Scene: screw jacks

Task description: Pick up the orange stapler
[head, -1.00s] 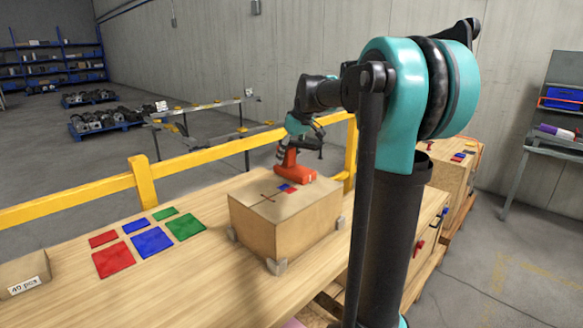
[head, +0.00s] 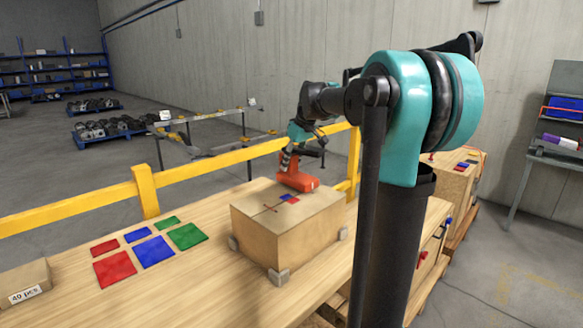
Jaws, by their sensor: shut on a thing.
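The orange stapler (head: 297,182) shows at the far edge of the top of a brown box (head: 285,235). My gripper (head: 291,165) is shut on the stapler from above and hides part of it. The stapler looks tilted, lower at its right end. From this view I cannot tell whether it touches the box top or hangs just above or behind it. The fingertips are small and dark, and partly hidden.
The box stands on a wooden table with grey corner blocks (head: 279,276) at its base. Red, blue (head: 155,251) and green (head: 188,236) squares lie flat to the left. A yellow rail (head: 205,205) runs behind the table. A small carton (head: 24,281) sits at the left.

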